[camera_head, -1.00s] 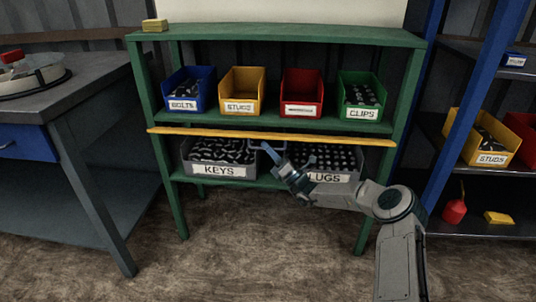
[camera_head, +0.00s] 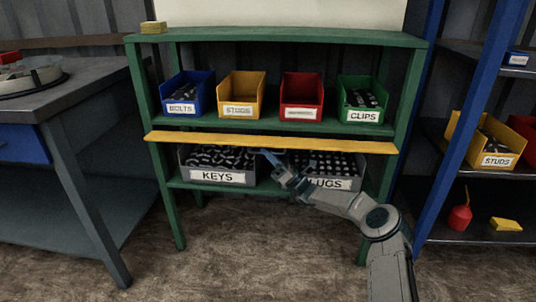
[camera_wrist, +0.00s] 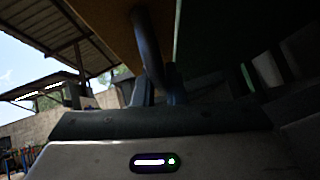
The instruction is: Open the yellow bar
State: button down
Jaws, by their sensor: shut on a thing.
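The yellow bar (camera_head: 215,139) runs across the front of the green shelf, between the upper and lower bins. Its broad face shows, tilted toward the head camera. My gripper (camera_head: 268,156) is just below the bar's middle, in front of the lower bins. In the wrist view, a dark curved handle (camera_wrist: 150,45) hangs from the yellow-brown underside of the bar (camera_wrist: 105,25). My gripper's fingers (camera_wrist: 159,92) are shut on this handle. The exact contact is dark and partly hidden.
The green shelf (camera_head: 270,36) holds blue, yellow, red and green bins above. Grey KEYS (camera_head: 217,176) and LUGS (camera_head: 335,183) bins sit below, the latter partly behind my arm. A workbench (camera_head: 90,98) stands left, a blue-posted rack (camera_head: 445,120) right. The floor in front is clear.

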jog(key=c, duration=1.5)
grip_release()
jog(key=shift+r, duration=0.15)
jog(key=shift+t, duration=0.3)
jog(key=p+v, duration=0.3)
jog(key=v, duration=1)
jog(key=shift+d+f, duration=0.25)
jog(key=shift+f, duration=0.1)
jog(key=shift+s, duration=0.1)
